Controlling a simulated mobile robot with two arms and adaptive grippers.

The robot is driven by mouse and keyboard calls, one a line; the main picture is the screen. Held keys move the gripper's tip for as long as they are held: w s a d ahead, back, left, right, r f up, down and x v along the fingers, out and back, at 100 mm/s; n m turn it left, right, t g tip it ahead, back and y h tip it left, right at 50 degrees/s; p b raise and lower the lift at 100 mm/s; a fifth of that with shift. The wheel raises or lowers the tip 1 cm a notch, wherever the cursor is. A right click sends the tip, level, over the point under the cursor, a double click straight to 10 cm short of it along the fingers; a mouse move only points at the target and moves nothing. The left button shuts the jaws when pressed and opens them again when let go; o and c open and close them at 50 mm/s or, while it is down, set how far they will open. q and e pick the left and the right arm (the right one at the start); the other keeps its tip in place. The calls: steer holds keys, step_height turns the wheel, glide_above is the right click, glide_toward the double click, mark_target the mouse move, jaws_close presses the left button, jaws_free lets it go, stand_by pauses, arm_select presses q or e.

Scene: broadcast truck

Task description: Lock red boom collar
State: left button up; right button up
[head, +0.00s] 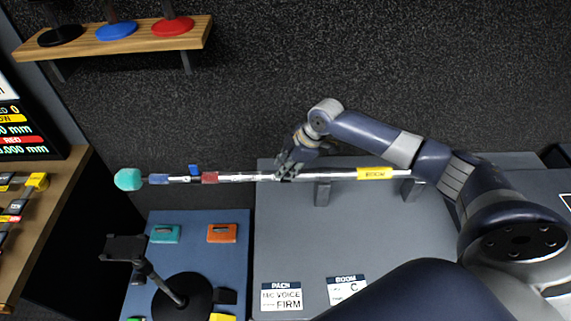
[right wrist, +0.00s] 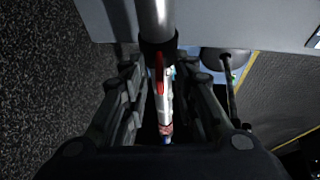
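The boom pole (head: 325,175) lies level, with a teal foam tip (head: 128,179) at its left end and a yellow label near its right end. A red band (head: 209,177) and a blue band (head: 158,179) sit toward the tip, with a small blue lever (head: 194,169) between them. My right gripper (head: 285,172) is at the middle of the pole. In the right wrist view its fingers (right wrist: 162,105) stand apart on both sides of the pole. A black collar (right wrist: 158,48) with a red lever (right wrist: 159,75) shows there. My left gripper is out of view.
The pole rests on grey brackets (head: 322,192) over a grey counter (head: 400,230) with printed cards (head: 282,297). A blue mat (head: 200,262) holds teal and orange pieces and a black round-based stand (head: 182,299). A wooden shelf (head: 110,40) is at upper left.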

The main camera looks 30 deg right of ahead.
steer(key=shift+f, duration=0.1)
jaws_close()
steer(key=shift+w+g, duration=0.3)
steer(key=shift+g, duration=0.1)
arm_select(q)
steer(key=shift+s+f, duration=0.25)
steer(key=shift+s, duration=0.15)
arm_select(e)
steer(key=shift+w+d+g+y, duration=0.2)
steer(key=shift+w+g+y, duration=0.05)
steer(key=shift+g+y, duration=0.3)
